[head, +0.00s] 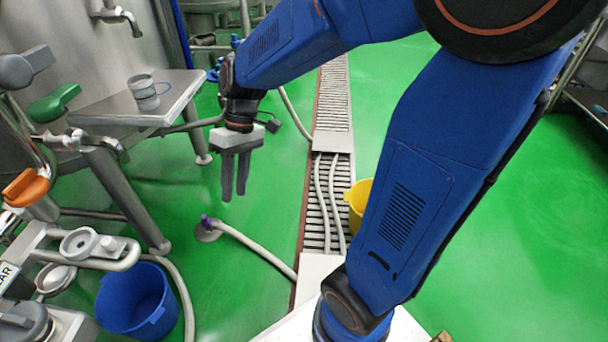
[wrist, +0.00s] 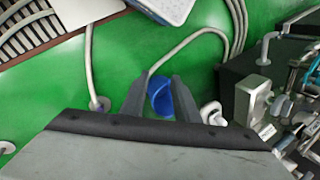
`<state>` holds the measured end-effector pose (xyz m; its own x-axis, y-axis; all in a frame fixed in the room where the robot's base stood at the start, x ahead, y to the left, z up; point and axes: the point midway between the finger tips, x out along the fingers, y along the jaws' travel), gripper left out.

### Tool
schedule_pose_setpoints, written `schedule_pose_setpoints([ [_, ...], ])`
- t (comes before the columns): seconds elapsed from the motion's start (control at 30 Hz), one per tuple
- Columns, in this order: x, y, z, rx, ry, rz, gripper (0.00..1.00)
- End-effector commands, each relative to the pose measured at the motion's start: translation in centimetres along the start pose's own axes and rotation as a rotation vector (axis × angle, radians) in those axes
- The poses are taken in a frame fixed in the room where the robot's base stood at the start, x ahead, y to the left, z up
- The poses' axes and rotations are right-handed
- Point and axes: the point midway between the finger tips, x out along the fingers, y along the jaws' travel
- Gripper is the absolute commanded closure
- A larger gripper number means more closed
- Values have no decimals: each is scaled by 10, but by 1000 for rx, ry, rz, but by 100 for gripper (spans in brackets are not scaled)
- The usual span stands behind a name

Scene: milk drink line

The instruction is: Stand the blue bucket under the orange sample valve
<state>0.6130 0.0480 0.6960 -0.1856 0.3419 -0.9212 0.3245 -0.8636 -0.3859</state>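The blue bucket (head: 136,300) stands upright on the green floor at the lower left of the head view, its open mouth facing up. The orange sample valve handle (head: 26,188) is at the left edge, on the steel pipework. The bucket stands to the right of and below this pipework; whether it is under the valve's outlet I cannot tell. My gripper (head: 234,190) points down above the floor, apart from the bucket and farther back to its right. It is open and empty. In the wrist view the bucket (wrist: 160,95) shows in the distance between the fingers.
A steel table (head: 175,98) holds a grey cup (head: 147,94). A green valve handle (head: 54,103) is above the orange one. A grey hose (head: 255,248) crosses the floor to the drain grate (head: 332,100). A yellow bucket (head: 358,193) is partly hidden behind my arm.

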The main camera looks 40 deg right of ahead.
Motion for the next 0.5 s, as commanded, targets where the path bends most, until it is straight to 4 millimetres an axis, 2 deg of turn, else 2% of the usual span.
schedule_pose_setpoints([
  [0.2, -27, 8, 41, 58, 108, 123, 72],
  [0.5, -54, 20, 95, 150, 273, 279, 72],
])
